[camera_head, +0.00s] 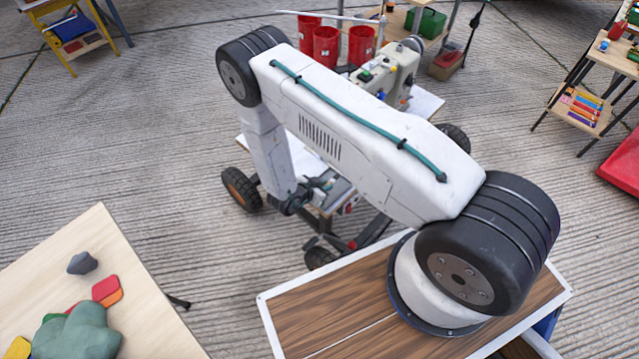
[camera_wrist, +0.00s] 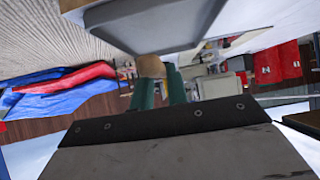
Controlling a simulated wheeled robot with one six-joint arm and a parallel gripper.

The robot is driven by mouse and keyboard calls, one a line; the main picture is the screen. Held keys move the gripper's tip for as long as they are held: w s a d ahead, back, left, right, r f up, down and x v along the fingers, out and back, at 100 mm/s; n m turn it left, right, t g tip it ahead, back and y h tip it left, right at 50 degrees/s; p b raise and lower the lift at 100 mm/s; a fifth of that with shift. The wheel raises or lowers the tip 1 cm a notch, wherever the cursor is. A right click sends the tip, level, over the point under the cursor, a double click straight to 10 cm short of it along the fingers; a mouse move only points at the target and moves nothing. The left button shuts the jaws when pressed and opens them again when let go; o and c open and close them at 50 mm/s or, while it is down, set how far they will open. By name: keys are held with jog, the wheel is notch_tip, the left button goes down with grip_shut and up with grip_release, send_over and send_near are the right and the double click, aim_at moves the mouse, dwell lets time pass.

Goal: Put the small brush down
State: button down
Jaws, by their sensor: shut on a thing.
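The small brush shows in the wrist view as a rounded tan-brown piece (camera_wrist: 150,67) at the tips of my gripper's green fingers (camera_wrist: 162,85). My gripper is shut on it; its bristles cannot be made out. In the head view my gripper (camera_head: 322,184) is small and partly hidden by my arm, low over the near end of a wheeled cart (camera_head: 333,197). The brush cannot be told apart there.
A cream machine (camera_head: 388,75) and red buckets (camera_head: 326,46) stand at the cart's far side. A pale table (camera_head: 140,290) with coloured climbing holds is at lower left. A shelf rack (camera_head: 590,100) stands at right. Open ribbed floor (camera_head: 130,140) lies left of the cart.

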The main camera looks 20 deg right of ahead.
jog(key=w, duration=0.3)
jog(key=shift+w+d+f, duration=0.1)
jog(key=shift+w+f, duration=0.05)
jog(key=shift+w, duration=0.1)
jog(key=f, duration=0.2)
jog(key=shift+w+f, duration=0.4)
jog(key=shift+f, duration=0.4)
jog(key=shift+f, duration=0.4)
